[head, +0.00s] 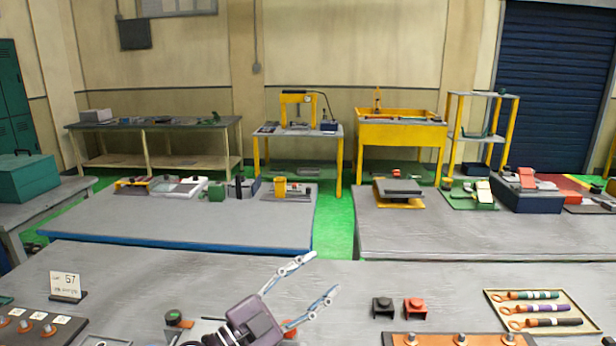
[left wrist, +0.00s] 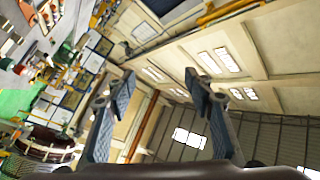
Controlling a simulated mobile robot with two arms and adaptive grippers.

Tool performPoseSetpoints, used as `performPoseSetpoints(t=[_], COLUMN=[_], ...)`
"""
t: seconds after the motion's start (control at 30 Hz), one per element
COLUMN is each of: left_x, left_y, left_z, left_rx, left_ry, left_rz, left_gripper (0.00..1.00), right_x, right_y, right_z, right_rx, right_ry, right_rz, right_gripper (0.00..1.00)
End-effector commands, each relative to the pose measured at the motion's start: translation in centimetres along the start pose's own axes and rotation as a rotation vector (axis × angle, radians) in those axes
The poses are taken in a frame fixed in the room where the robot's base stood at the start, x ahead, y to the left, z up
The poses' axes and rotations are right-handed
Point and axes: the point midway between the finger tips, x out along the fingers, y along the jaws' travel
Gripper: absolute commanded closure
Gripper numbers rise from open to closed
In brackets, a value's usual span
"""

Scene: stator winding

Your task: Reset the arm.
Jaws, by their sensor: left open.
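My left gripper (head: 312,282) shows at the bottom middle of the head view, above the near grey table (head: 200,270). Its two fingers are spread apart and point up and to the right, with nothing between them. In the left wrist view the gripper (left wrist: 160,88) is also open and empty, and past its fingers are the wall, the ceiling and a tilted view of the room. My right gripper is not in either view.
On the near table are a black block (head: 382,307), a red block (head: 415,309), a tray with several coloured handled parts (head: 487,295), an orange terminal board (head: 390,340) and a sign card (head: 65,285). Part of a fixture shows beside my left gripper. Two grey tables stand beyond.

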Motion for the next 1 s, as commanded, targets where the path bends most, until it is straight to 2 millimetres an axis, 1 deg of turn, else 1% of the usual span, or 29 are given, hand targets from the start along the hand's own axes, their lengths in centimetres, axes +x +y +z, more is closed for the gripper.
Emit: performPoseSetpoints(t=[0.03, 0.07, 0.1, 0.13, 0.17, 0.2, 0.27, 0.3, 0.37, 0.4, 0.47, 0.5, 0.57, 0.6, 0.7, 0.8, 0.9, 1.0], left_x=[-1.1, -1.9, -3.2, -4.4, -5.7, -7.6, -10.9, -13.3, -17.0, -19.6, -23.2, -25.6, -28.9, -30.9, -34.9, -37.8, -40.3, -42.4], left_y=[-1.0, -1.7, -2.6, -3.1, -3.4, -3.6, -3.2, -2.5, -0.7, 0.7, 3.3, 5.1, 8.1, 9.9, 13.8, 16.9, 19.6, 21.8], left_z=[0.5, 1.0, 2.0, 2.9, 3.9, 5.4, 7.7, 9.2, 11.3, 12.4, 13.5, 14.0, 14.2, 14.1, 13.2, 11.8, 10.2, 8.5], left_rx=[-0.058, -0.09, -0.129, -0.162, -0.196, -0.24, -0.309, -0.356, -0.428, -0.471, -0.537, -0.58, -0.641, -0.677, -0.751, -0.811, -0.862, -0.907], left_ry=[-0.043, -0.079, -0.136, -0.185, -0.238, -0.316, -0.446, -0.539, -0.684, -0.78, -0.918, -1.006, -1.132, -1.204, -1.35, -1.457, -1.544, -1.616], left_rz=[-0.108, -0.173, -0.254, -0.31, -0.361, -0.422, -0.496, -0.534, -0.57, -0.58, -0.579, -0.567, -0.537, -0.51, -0.438, -0.365, -0.289, -0.215], left_gripper=[0.52, 0.52, 0.52, 0.52, 0.52, 0.52, 0.52, 0.52, 0.52, 0.52, 0.52, 0.52, 0.52, 0.52, 0.52, 0.52, 0.52, 0.52], right_x=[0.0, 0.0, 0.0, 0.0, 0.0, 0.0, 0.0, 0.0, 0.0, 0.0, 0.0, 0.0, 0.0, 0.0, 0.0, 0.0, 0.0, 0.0], right_y=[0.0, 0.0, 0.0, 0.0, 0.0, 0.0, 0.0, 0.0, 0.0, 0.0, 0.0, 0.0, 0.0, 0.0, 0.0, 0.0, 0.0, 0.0], right_z=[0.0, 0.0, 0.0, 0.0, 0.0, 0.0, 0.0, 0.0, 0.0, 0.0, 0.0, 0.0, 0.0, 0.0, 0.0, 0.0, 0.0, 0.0], right_rx=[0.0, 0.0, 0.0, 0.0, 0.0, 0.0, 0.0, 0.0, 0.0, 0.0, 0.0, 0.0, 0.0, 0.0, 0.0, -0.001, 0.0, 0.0], right_ry=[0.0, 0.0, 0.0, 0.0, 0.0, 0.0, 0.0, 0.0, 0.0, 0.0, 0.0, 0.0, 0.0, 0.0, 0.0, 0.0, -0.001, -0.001], right_rz=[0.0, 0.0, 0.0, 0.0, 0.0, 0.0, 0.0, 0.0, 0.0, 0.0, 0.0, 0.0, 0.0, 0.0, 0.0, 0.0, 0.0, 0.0], right_gripper=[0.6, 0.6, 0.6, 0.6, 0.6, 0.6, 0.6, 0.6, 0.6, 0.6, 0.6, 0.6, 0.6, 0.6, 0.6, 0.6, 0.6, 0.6])
